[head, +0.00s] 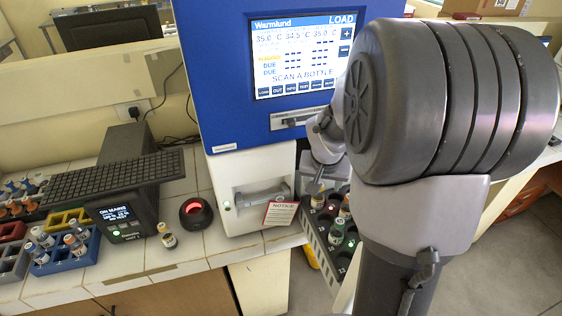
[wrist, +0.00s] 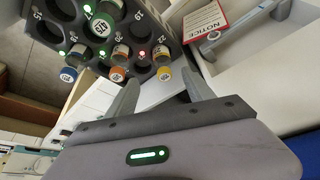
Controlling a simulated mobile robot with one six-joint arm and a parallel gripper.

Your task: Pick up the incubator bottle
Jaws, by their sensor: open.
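The open incubator drawer (head: 322,250) holds several bottles in numbered round slots, and its dark rack (wrist: 47,33) fills the upper left of the wrist view. Visible bottles include a green-topped one (wrist: 99,28), a blue-ended one (wrist: 68,74), an orange-ended one (wrist: 119,72) and a yellow-ended one (wrist: 163,73). A red light glows close to the yellow-ended bottle; other lights are green. My gripper (wrist: 161,75) is open and empty. Its fingertips appear on either side of the yellow-ended bottle in the picture; the depth gap is unclear. In the head view, my arm partly hides the drawer.
The blue and white incubator (head: 224,90) shows "SCAN A BOTTLE" on its screen (head: 305,55). A notice card (head: 281,213) hangs by its handle. On the left bench are a scanner (head: 196,212), a lone bottle (head: 167,236) and bottle racks (head: 68,256).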

